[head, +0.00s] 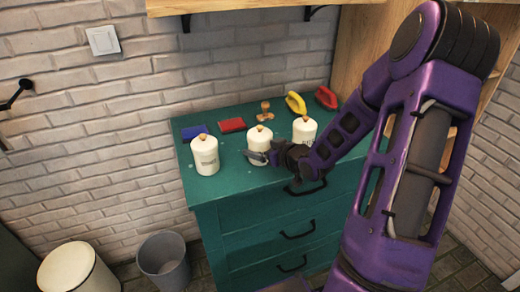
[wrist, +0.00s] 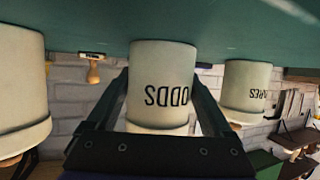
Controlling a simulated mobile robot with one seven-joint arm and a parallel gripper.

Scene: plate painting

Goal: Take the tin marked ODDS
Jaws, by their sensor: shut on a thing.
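The tin marked ODDS (wrist: 165,75) is a cream cylinder with black lettering, upside down in the wrist view. It is the middle tin (head: 258,138) in the head view, upright at the green dresser top (head: 232,178). My gripper (head: 268,156) reaches it from the right and front. The jaws (wrist: 161,88) are shut on its two sides. Whether its base touches the dresser cannot be told. The jaws partly hide its lower side in the head view.
A similar tin (head: 205,156) stands to the left, its lettering ending in "ARES" (wrist: 246,90), and another tin (head: 304,130) to the right. Behind are blue (head: 194,131) and red (head: 232,125) blocks, a wooden stamp (head: 265,111), and yellow (head: 296,102) and red (head: 327,97) handled things.

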